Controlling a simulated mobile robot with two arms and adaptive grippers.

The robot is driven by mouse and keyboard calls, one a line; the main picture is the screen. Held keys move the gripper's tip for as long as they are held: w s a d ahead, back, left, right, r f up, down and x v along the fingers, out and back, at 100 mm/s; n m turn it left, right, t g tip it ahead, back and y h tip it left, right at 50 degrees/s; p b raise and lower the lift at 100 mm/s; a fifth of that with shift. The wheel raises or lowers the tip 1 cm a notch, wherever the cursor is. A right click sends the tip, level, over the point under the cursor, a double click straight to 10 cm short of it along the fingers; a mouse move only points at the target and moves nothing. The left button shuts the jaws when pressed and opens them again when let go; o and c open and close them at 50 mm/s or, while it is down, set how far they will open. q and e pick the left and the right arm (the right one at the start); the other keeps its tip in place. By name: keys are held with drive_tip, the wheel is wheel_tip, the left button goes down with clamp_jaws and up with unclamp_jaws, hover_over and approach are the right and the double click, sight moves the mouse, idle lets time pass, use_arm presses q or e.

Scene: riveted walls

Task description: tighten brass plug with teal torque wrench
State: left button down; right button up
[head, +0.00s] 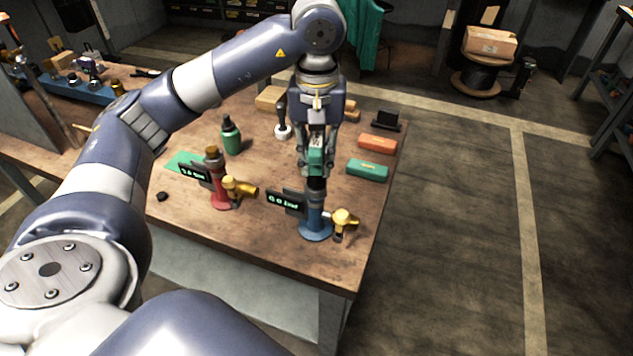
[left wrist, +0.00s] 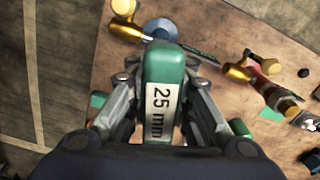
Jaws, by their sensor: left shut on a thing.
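My left gripper (head: 316,150) points straight down and is shut on a teal tool (head: 317,162), which I take to be the torque wrench. In the left wrist view the tool's teal body (left wrist: 166,65) carries a "25 mm" label between the fingers. Its dark lower end stands upright over the blue stand (head: 315,230), and whatever top the stand has is hidden under it. A brass fitting (head: 344,218) sticks out to the right of this stand. A small dark display (head: 286,203) beside it shows green characters. My right gripper is not in view.
A red stand (head: 219,196) with a brass side fitting (head: 240,187) and its own display stands to the left. The table's front strip is clear.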

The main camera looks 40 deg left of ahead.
sight(317, 137)
use_arm(q)
drive_tip(key=shift+m, duration=0.6)
drive_tip(key=shift+m+b, duration=0.35)
drive_tip(key=shift+m, duration=0.85)
drive_tip(key=shift+r, duration=0.15)
drive_tip(key=shift+r+p, duration=1.3)
drive_tip(key=shift+r, duration=0.1)
